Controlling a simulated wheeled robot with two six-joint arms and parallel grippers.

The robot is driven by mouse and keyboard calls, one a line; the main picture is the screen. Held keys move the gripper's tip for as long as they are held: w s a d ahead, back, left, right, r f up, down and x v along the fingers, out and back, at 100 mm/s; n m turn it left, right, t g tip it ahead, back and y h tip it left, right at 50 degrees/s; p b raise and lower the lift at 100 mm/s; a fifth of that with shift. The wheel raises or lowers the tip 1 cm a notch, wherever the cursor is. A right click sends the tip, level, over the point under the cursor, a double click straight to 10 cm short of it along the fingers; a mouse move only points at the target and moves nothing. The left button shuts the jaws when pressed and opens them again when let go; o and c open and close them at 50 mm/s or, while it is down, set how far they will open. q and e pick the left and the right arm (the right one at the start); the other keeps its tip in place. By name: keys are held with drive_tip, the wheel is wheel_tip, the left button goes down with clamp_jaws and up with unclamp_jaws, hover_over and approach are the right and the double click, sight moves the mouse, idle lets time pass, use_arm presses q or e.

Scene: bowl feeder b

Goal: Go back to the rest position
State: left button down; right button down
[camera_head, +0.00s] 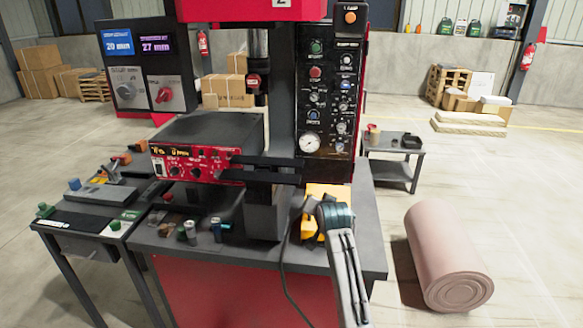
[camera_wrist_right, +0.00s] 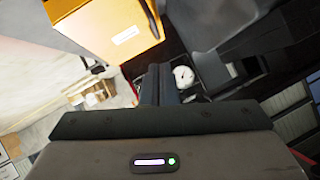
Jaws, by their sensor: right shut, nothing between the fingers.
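My right arm (camera_head: 347,265) rises from the bottom of the head view, over the right front of the press table, next to a yellow box (camera_head: 316,208). In the right wrist view my right gripper (camera_wrist_right: 158,75) is shut and empty. The yellow box (camera_wrist_right: 115,35) shows large at the upper left of that view, beside the fingers. A white round gauge (camera_wrist_right: 184,76) shows beyond them. Whether anything touches the gripper cannot be told. My left gripper is not in view.
The press control panel (camera_head: 332,80) stands behind my right arm. A red-fronted control box (camera_head: 190,168) and small cylinders (camera_head: 190,231) are on the press table (camera_head: 310,262). A pink roll (camera_head: 445,258) lies on the floor at the right, with open floor around it.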

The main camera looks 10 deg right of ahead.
drive_tip(key=s+d+f+n+g, duration=0.1)
drive_tip(key=s+d+f+g, duration=0.15)
drive_tip(key=s+f, duration=0.65)
drive_tip(key=s+d+f+n+g, duration=0.1)
drive_tip(key=s+d+f, duration=0.35)
drive_tip(key=s, duration=0.85)
drive_tip(key=s+d+f+n+g, duration=0.1)
drive_tip(key=s+f+n+g, duration=0.1)
drive_tip(key=s, duration=1.3)
drive_tip(key=s+d+f+n+g, duration=0.1)
drive_tip(key=s+n+g, duration=0.2)
drive_tip(key=s, duration=1.2)
wheel_tip(320, 180, down, 30)
drive_tip(key=d+r+g, duration=0.1)
drive_tip(key=d, duration=0.2)
drive_tip(key=s+d+f+g, duration=0.1)
drive_tip(key=s+f, duration=1.7)
drive_tip(key=f, duration=0.3)
drive_tip(key=shift+m+b, duration=0.4)
